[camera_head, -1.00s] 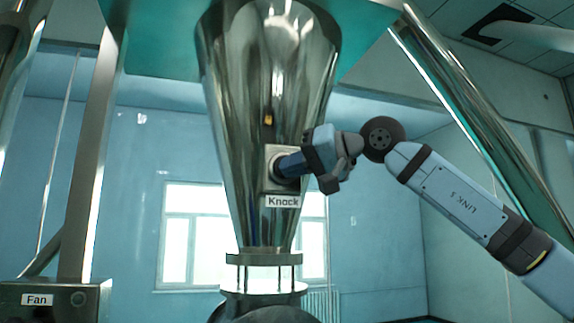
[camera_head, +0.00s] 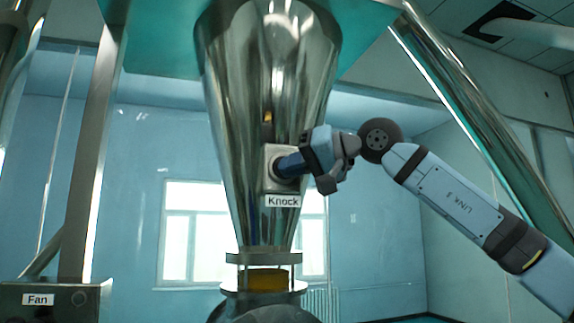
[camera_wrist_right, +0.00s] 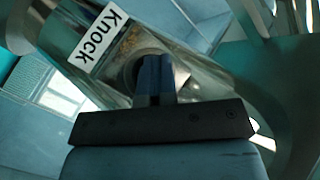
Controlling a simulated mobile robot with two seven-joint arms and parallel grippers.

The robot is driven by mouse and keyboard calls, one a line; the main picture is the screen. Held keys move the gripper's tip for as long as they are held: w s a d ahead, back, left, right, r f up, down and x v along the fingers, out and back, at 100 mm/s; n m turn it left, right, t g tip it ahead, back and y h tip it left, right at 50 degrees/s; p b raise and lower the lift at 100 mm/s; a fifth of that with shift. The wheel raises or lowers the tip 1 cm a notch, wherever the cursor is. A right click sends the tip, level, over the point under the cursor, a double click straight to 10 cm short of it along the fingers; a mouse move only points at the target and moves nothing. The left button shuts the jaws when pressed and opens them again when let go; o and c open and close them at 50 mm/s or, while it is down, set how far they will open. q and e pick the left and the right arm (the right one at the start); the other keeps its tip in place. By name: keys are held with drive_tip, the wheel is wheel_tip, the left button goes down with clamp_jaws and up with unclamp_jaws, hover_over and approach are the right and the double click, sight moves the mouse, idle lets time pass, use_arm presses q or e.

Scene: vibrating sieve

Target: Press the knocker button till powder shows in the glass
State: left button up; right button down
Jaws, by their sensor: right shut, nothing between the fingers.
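The knocker button box (camera_head: 273,168) sits on the front of the shiny steel hopper (camera_head: 262,80), above a "Knock" label (camera_head: 282,201). My right gripper (camera_head: 281,168) is shut and empty, with its fingertips at the button; they hide the button itself. In the right wrist view the closed fingers (camera_wrist_right: 154,72) point into the round button housing, and the label (camera_wrist_right: 97,38) shows beside it. The glass section (camera_head: 266,278) below the hopper holds yellow-orange powder. The left gripper is not in view.
A "Fan" control box (camera_head: 60,297) stands at the lower left beside a steel post (camera_head: 92,170). A slanted steel pipe (camera_head: 480,130) runs behind my right arm. Windows are on the back wall.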

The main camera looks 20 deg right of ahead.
drive_tip(key=shift+s+f+b, duration=0.15)
drive_tip(key=shift+s+b, duration=0.5)
drive_tip(key=shift+s, duration=0.4)
drive_tip(key=shift+s, duration=0.15)
drive_tip(key=s+b, duration=0.2)
drive_tip(key=s, duration=0.2)
drive_tip(key=shift+s+d, duration=0.1)
drive_tip(key=shift+s, duration=0.3)
idle(0.3)
